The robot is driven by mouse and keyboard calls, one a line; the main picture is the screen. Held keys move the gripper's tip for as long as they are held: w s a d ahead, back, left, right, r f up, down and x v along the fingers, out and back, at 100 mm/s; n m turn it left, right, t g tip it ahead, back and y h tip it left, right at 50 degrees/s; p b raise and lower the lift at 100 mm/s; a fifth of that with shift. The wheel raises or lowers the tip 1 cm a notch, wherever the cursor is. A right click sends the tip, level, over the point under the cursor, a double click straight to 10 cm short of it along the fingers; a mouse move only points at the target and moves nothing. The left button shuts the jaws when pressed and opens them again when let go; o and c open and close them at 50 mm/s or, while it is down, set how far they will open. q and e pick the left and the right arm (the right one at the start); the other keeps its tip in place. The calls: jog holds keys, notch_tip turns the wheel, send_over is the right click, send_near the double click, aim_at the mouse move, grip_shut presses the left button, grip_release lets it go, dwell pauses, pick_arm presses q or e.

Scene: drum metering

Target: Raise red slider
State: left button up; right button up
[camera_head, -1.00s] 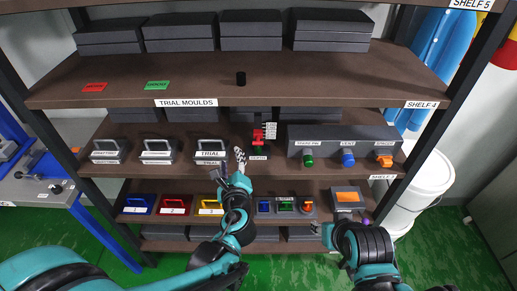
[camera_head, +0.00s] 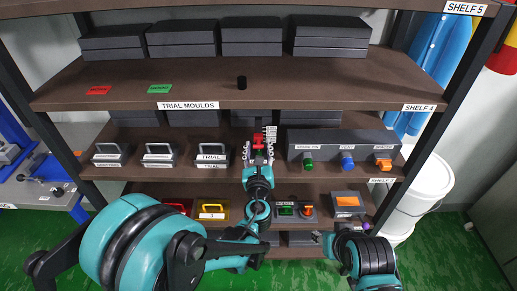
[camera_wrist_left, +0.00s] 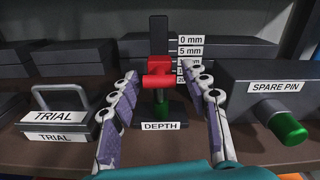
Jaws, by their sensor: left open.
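The red slider (camera_wrist_left: 158,71) sits on a dark upright post with a millimetre scale beside it, above a plate marked DEPTH (camera_wrist_left: 160,126). In the head view the red slider (camera_head: 259,142) shows just beyond my left gripper (camera_head: 258,150). In the left wrist view my left gripper (camera_wrist_left: 165,85) is open, with one finger on each side of the slider and post. I see a gap between the fingers and the slider. The lower scale marks are partly hidden by the slider. My right arm shows at the lower right of the head view; its gripper is not clearly visible.
A TRIAL box (camera_wrist_left: 58,125) with a handle stands left of the slider. A dark housing (camera_wrist_left: 262,85) with a green SPARE PIN knob (camera_wrist_left: 286,128) stands close on the right. Dark boxes fill the space behind. The shelf 4 board (camera_head: 300,95) lies above.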

aim_at(258, 127)
pick_arm(q)
grip_shut()
notch_tip(258, 127, up, 4)
jog(key=p, duration=0.2)
jog(key=shift+f+p, duration=0.25)
jog(key=shift+p, duration=0.05)
jog(key=shift+w, duration=0.1)
grip_release()
